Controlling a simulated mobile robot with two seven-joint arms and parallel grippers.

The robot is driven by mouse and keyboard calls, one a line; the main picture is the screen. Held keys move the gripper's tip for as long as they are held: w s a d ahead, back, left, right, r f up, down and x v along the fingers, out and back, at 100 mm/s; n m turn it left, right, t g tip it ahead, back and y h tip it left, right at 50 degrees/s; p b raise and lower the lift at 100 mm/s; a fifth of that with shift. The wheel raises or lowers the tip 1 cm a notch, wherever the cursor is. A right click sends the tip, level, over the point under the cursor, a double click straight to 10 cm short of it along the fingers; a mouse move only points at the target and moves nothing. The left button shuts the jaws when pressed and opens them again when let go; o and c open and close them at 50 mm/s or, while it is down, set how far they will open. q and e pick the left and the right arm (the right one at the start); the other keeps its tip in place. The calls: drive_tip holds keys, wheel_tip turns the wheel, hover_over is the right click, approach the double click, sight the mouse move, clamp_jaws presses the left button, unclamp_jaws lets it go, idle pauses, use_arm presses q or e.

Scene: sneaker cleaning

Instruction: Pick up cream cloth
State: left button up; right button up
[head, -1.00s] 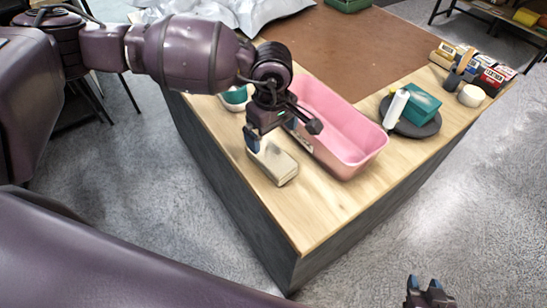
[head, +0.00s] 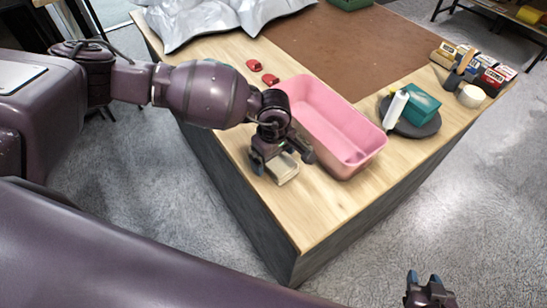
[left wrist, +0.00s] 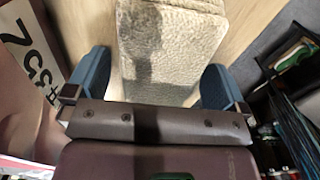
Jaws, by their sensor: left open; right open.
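The cream cloth (head: 285,170) is a folded block lying on the wooden table, left of the pink basin. It fills the top middle of the left wrist view (left wrist: 165,45), with a rough, towel-like surface. My left gripper (head: 283,165) is over the cloth, with its fingers spread to either side of it. In the left wrist view the blue fingertips (left wrist: 153,82) flank the cloth, with a gap visible on each side. My right gripper (head: 428,288) is open and empty at the bottom right, well away from the table.
The pink basin (head: 333,125) stands close beside the cloth. A dark round tray (head: 425,127) carries a teal box (head: 421,104) and a white tube (head: 395,109). Small boxes (head: 490,80) stand at the right edge. Two red items (head: 262,72) lie at the back. Table in front of the cloth is clear.

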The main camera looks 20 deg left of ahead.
use_arm(q)
drive_tip(key=shift+c, duration=1.6)
drive_tip(key=c, duration=0.6)
drive_tip(key=shift+c, duration=0.2)
use_arm(e)
drive_tip(key=shift+r, duration=0.1)
use_arm(q)
drive_tip(key=shift+r, duration=0.15)
use_arm(e)
drive_tip(key=shift+w, duration=0.1)
use_arm(q)
wheel_tip(320, 180, up, 19)
drive_tip(key=shift+f+b, duration=0.1)
drive_tip(key=shift+b, duration=0.8)
drive_tip(key=shift+r, duration=0.5)
use_arm(e)
drive_tip(key=shift+f, duration=0.85)
